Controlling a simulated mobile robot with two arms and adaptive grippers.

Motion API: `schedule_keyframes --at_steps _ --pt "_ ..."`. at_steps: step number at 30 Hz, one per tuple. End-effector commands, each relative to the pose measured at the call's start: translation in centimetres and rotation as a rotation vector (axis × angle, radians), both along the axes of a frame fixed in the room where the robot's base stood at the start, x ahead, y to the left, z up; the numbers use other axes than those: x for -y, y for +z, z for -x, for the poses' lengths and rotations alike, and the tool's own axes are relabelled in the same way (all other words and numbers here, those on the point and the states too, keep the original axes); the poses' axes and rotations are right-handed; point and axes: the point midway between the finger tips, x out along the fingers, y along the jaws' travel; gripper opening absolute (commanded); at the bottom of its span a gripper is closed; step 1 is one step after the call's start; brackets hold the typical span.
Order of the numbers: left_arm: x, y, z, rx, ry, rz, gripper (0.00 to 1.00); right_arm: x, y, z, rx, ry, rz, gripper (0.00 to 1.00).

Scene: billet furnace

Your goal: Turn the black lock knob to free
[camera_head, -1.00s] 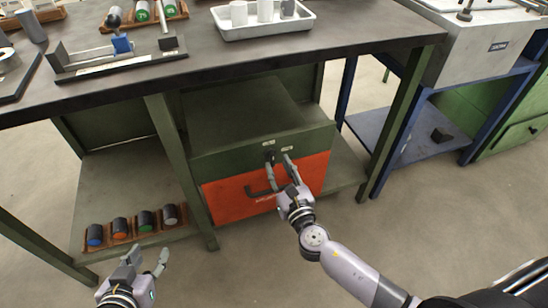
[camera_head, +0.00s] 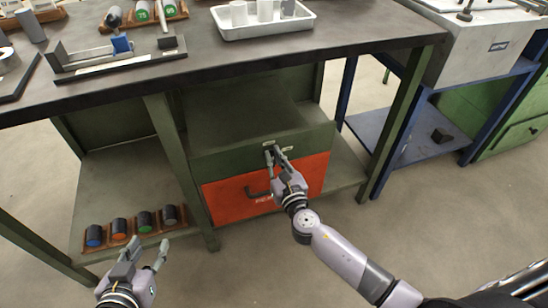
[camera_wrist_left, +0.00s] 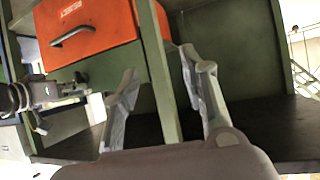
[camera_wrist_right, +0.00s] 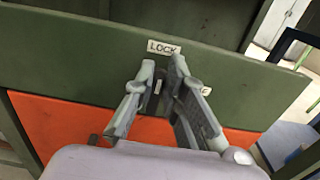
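The black lock knob (camera_wrist_right: 157,87) is on the green panel (camera_wrist_right: 90,50), just under a white LOCK label (camera_wrist_right: 163,47). My right gripper (camera_wrist_right: 163,68) has its fingers close together on either side of the knob and hides part of it. In the head view my right gripper (camera_head: 274,152) reaches the green panel above the orange drawer (camera_head: 225,203). A second label (camera_wrist_right: 206,91) is partly covered by the right finger. The knob's exact angle cannot be told. My left gripper (camera_head: 145,258) is open and empty, low in front of the bench.
The orange drawer has a dark handle (camera_head: 255,191) under my right gripper. A rack (camera_head: 133,236) of several dark cylinders stands on the lower left shelf. The bench top (camera_head: 330,46) overhangs the panel. A green bench leg (camera_head: 180,170) stands between my grippers.

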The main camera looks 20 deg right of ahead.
Motion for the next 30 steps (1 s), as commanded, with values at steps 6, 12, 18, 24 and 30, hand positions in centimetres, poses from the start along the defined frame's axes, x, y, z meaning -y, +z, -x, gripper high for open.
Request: schedule_keyframes --at_steps 6,12,18,24,30 --pt "0.0 0.0 0.0 0.0 0.001 0.0 0.4 0.0 0.0 0.0 0.0 0.0 0.0 0.0" --pt "0.0 0.0 0.0 0.0 0.001 0.0 0.4 0.0 0.0 0.0 0.0 0.0 0.0 0.0" --pt "0.0 0.1 -0.2 0.014 0.001 0.002 0.4 0.0 -0.1 0.0 -0.001 0.0 -0.021 0.0" --pt "0.5 2.0 -1.5 0.124 -0.007 0.027 0.4 0.3 -0.2 0.0 -0.004 -0.001 -0.107 0.0" --pt "1.3 4.7 -2.8 0.285 -0.017 0.066 0.4 0.7 -0.3 0.0 -0.009 0.0 -0.263 0.0"
